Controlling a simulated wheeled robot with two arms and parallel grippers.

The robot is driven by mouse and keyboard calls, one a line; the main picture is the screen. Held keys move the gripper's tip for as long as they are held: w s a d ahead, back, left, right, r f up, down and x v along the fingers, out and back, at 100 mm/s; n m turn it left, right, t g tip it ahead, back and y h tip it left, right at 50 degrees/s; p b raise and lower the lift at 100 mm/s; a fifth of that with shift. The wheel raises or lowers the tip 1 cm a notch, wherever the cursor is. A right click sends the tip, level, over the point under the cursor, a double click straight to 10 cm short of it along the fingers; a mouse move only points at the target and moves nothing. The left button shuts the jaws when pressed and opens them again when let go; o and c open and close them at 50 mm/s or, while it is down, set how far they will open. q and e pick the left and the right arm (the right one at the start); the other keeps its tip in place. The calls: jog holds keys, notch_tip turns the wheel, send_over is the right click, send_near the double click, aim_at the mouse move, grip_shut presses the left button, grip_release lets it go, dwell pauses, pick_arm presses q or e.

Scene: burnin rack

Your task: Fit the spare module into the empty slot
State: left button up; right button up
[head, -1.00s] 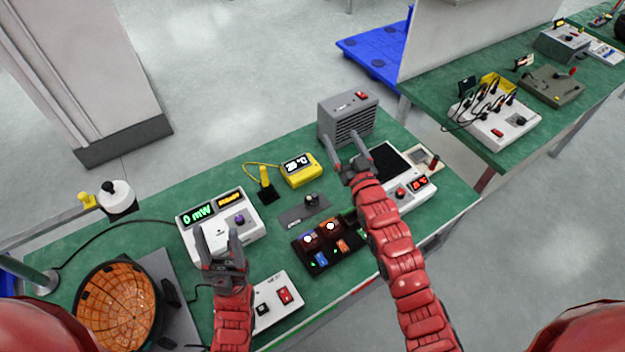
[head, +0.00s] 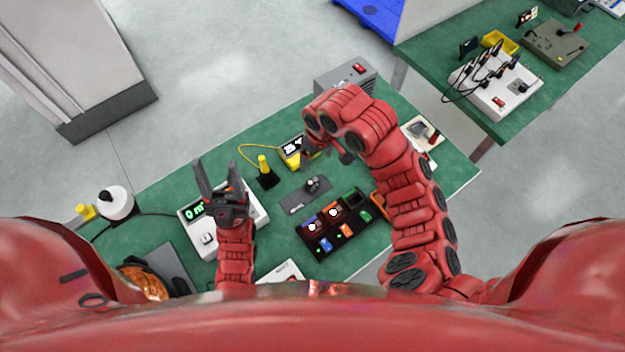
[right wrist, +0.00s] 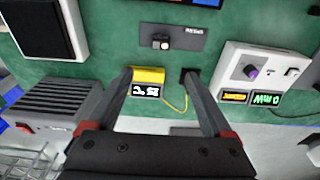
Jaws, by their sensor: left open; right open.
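The dark module rack (head: 318,253) sits mid-table in the head view and holds small coloured modules in two rows. The rear-right bay (head: 353,198) looks dark green and may be the empty slot; I cannot be sure. An orange piece (head: 379,204), partly hidden by my right arm, lies just right of the rack and may be the spare module. My right gripper (head: 325,155) is open and empty behind the rack; in the right wrist view its fingers (right wrist: 157,78) frame the yellow temperature meter (right wrist: 148,76). My left gripper (head: 215,165) is open and empty above the white power meter (head: 190,232).
A grey plate with a knob (head: 305,194) lies behind the rack. A yellow-topped probe stand (head: 265,172) and a grey vented box (head: 340,75) stand further back. A second green bench (head: 440,50) is at the upper right.

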jog(key=f+b, duration=0.1)
jog(key=f, duration=0.2)
jog(key=f+b, duration=0.2)
jog(key=f, duration=0.2)
jog(key=w+f+b, duration=0.1)
jog(key=f+b, duration=0.1)
jog(key=f, duration=0.1)
jog(key=shift+a+f, duration=0.3)
jog(key=shift+a, duration=0.1)
jog(key=shift+f+b, duration=0.45)
jog(key=shift+f, duration=0.1)
notch_tip(320, 180, down, 3)
jog(key=shift+r+p, duration=0.1)
jog(key=shift+p, duration=0.7)
jog(key=shift+f, duration=0.3)
grip_shut()
